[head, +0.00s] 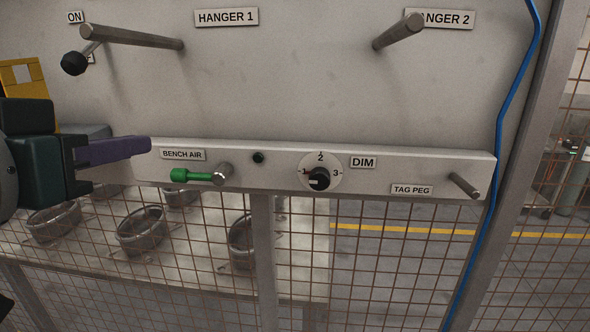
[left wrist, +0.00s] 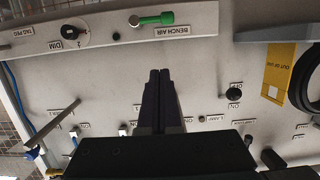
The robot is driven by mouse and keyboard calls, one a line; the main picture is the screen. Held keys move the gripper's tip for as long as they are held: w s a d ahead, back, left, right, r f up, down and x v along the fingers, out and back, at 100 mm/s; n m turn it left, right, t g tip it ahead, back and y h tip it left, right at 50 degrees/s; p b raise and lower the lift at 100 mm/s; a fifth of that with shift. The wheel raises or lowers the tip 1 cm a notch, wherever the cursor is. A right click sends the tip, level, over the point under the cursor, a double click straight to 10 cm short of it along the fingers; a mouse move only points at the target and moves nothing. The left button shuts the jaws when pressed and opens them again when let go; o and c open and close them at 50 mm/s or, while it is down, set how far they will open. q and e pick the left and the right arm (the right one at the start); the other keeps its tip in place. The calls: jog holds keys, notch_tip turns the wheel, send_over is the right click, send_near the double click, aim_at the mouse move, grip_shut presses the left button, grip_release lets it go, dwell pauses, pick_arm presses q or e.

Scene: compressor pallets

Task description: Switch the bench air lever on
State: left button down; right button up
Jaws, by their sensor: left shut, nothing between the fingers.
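The bench air lever (head: 190,175) has a green handle lying roughly level, pointing left from its grey pivot (head: 222,174), on the rail under the BENCH AIR label (head: 182,154). It also shows in the left wrist view (left wrist: 158,19), where the picture is upside down. My left gripper (head: 147,145) is shut and empty, its purple fingers pointing right. In the head view its tips appear up and left of the green handle. In the left wrist view the tips (left wrist: 160,72) point toward the lever, with a gap between. My right gripper is not in view.
The rail (head: 400,170) also carries a DIM knob (head: 319,179), a small dark button (head: 258,158) and a tag peg (head: 464,185). Two hanger pegs (head: 130,37) (head: 398,31) stick out above. A black-knobbed lever (head: 74,63) stands upper left. Wire mesh lies below.

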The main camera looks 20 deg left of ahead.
pick_arm(q)
jog(key=shift+s, duration=0.1)
jog(key=p, duration=0.1)
send_over(196, 176)
jog(key=s, duration=0.3)
notch_tip(196, 176, down, 2)
jog(key=f, duration=0.3)
jog(key=f+p, duration=0.1)
jog(key=shift+w+a+f, duration=0.15)
jog(key=shift+w+f, duration=0.1)
jog(key=shift+w, duration=0.15)
